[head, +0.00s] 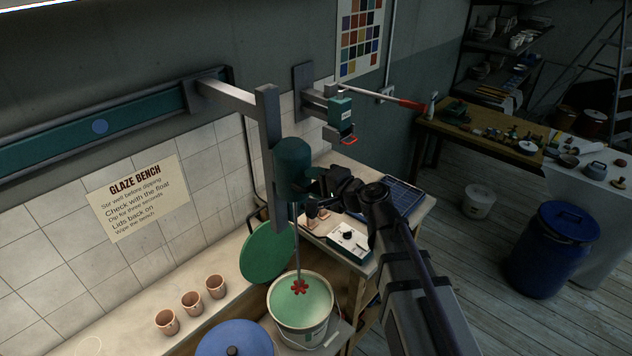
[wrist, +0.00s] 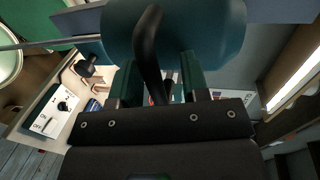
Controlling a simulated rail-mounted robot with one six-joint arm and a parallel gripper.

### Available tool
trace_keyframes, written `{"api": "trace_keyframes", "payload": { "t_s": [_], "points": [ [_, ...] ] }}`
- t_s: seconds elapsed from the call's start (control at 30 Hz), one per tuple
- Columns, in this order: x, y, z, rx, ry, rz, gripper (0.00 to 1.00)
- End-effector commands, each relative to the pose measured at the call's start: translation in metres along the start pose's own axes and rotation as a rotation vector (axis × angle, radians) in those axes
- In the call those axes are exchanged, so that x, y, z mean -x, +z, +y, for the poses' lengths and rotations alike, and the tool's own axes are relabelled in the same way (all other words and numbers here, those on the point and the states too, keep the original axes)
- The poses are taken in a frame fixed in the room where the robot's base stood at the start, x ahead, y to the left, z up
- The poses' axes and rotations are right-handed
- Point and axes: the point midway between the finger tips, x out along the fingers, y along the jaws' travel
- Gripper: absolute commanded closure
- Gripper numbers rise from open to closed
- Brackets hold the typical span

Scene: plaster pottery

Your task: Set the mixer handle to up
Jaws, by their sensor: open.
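The mixer's dark green motor head (head: 292,165) hangs on a grey upright. Its thin shaft runs down to a red impeller (head: 299,287) at the mouth of a pale green bucket (head: 303,322). In the wrist view the mixer body (wrist: 205,30) fills the top centre. A black curved handle (wrist: 148,45) comes down in front of it, into the space between my fingers. My gripper (wrist: 160,80) is open, a finger on either side of the handle. I cannot tell whether either finger touches it. In the head view my gripper (head: 316,186) is beside the motor head, small and dark.
A green lid (head: 268,252) leans behind the bucket. Several clay cups (head: 192,301) stand on the bench at left. A white control box with a black knob (head: 349,240) sits right of the mixer. A red-tipped rod (head: 410,103) sticks out from the wall above.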

Motion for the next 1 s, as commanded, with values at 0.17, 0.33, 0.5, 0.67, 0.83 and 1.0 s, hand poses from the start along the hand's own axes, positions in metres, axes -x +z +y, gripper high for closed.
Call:
{"api": "trace_keyframes", "payload": {
  "t_s": [0.17, 0.33, 0.5, 0.67, 0.83, 1.0],
  "points": [
    [0.018, 0.001, -0.001, 0.000, 0.000, 0.002, 0.58],
    [0.061, 0.002, -0.003, -0.001, 0.000, 0.003, 0.58],
    [0.097, 0.001, -0.002, -0.001, 0.000, 0.003, 0.58],
    [0.108, 0.000, -0.001, -0.001, -0.001, 0.000, 0.58],
    [0.108, 0.000, 0.000, 0.000, 0.000, 0.000, 0.58],
    [0.108, 0.000, 0.000, 0.000, 0.000, 0.000, 0.58]
  ]
}}
